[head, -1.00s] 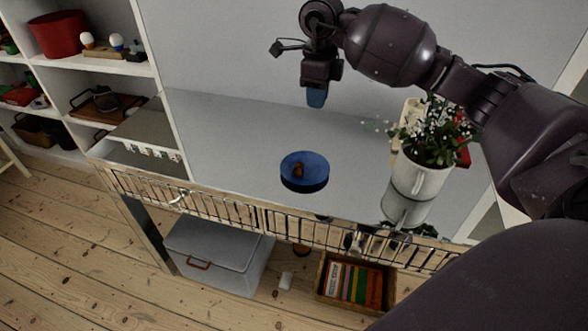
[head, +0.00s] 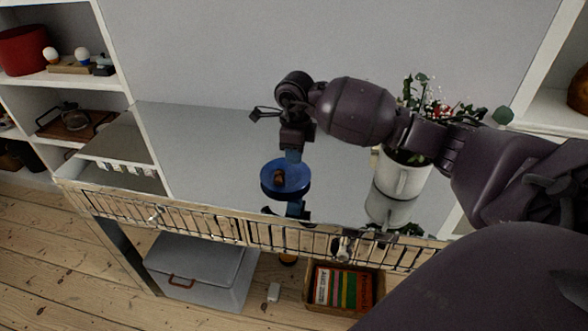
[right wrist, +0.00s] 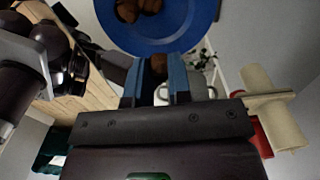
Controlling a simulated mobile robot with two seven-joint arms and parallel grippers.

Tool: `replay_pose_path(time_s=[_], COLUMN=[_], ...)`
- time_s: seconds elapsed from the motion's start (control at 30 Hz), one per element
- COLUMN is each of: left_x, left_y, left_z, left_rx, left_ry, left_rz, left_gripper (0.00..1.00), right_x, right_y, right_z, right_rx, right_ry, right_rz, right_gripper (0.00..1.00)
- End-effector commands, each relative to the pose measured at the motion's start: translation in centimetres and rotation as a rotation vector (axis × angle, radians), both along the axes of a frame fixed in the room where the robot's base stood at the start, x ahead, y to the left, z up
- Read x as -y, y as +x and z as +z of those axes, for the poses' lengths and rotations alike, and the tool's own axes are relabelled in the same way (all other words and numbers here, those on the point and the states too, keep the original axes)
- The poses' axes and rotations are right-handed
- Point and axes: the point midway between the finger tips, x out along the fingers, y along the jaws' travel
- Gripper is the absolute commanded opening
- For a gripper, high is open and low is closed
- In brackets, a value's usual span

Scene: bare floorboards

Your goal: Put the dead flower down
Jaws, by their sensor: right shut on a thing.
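A round blue dish (head: 266,189) stands on the glossy tabletop, with brown lumps (head: 279,177) lying in it. My right gripper (head: 293,156) points down at the dish's far edge in the head view. In the right wrist view its blue fingers (right wrist: 156,68) are shut on a small brown piece (right wrist: 158,63), which looks like the dead flower and is mostly hidden between them. The dish (right wrist: 160,44) with its brown lumps (right wrist: 128,9) lies just beyond the fingertips there. I cannot tell whether the held piece touches the dish. My left gripper is not in view.
A white pot (head: 400,178) with a leafy, white-flowered plant (head: 425,100) stands to the right, partly behind my right arm. The tabletop left of the dish is clear. Below are a grey lidded box (head: 200,265) and a crate of books (head: 345,287).

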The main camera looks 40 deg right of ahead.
Motion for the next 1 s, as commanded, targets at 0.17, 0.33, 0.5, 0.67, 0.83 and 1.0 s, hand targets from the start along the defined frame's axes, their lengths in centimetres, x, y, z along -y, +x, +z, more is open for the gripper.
replay_pose_path(time_s=[0.17,0.33,0.5,0.67,0.83,1.0], left_x=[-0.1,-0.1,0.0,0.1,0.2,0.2], left_y=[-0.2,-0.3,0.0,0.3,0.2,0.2], left_z=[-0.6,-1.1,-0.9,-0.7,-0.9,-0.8], left_rx=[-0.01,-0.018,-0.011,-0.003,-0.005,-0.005], left_ry=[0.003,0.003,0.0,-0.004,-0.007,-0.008], left_rz=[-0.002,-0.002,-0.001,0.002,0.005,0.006], left_gripper=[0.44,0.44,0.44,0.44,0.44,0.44], right_x=[-0.1,-0.1,0.0,0.0,0.0,0.0], right_y=[-0.1,-0.1,0.0,0.0,0.0,0.0], right_z=[-2.2,-5.0,-5.6,-5.5,-5.9,-5.9], right_rx=[-0.006,-0.006,0.0,0.0,-0.001,0.0], right_ry=[0.002,0.003,0.0,0.0,-0.001,0.0], right_rz=[0.0,-0.001,0.0,0.0,0.0,0.0], right_gripper=[0.0,0.0,0.0,0.0,0.0,0.29])
